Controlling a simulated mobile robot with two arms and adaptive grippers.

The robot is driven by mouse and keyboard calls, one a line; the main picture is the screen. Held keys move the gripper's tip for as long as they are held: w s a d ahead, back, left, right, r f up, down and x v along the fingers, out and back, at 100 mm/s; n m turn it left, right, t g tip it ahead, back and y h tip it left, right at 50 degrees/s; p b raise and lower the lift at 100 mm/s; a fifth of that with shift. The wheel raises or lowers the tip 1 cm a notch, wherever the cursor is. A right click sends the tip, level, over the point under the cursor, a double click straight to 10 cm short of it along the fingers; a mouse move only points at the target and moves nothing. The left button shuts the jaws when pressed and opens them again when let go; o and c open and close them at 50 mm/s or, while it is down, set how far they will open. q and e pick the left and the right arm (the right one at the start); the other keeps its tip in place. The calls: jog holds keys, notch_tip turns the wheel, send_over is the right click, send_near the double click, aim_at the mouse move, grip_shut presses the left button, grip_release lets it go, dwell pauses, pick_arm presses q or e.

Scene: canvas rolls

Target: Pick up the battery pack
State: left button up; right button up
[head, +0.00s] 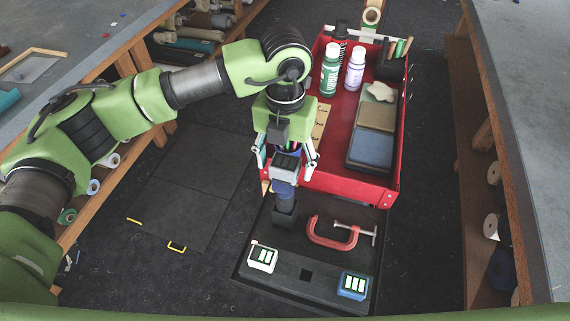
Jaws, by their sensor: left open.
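Two small blocks with lit green bars look like battery packs: a white one (262,257) and a blue one (353,285). They sit at the front of a black tray (330,268). A grey and blue upright object (285,188) with a dark lower end stands at the tray's back left; I cannot tell if it is a tool or a battery. My left gripper (288,176) points down over this object, open, with a finger on each side of its grey top. I cannot tell whether the fingers touch it. My right gripper is not in view.
A red cart (376,190) with bottles and sanding blocks stands behind. Benches (520,130) flank both sides. A dark floor panel with yellow handles (177,246) lies at left.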

pick_arm(q)
jog(key=c, duration=1.2)
jog(key=shift+r, duration=0.1)
jog(key=shift+w+r, duration=0.1)
jog(key=shift+r, duration=0.15)
notch_tip(320, 180, up, 2)
jog(key=shift+b, duration=0.6)
jog(key=shift+s+d+r+b, duration=0.45)
jog(key=shift+s+d+r, duration=1.25)
jog(key=shift+r, duration=1)
jog(key=shift+s+d+r+b, duration=0.45)
jog(key=shift+s+d+r, duration=1.2)
jog(key=shift+r, duration=1.1)
jog(key=shift+s+d+r+b, duration=0.45)
jog(key=shift+s+d+r, duration=0.85)
jog(key=shift+s+r, duration=1.05)
jog(key=shift+w+r, duration=0.35)
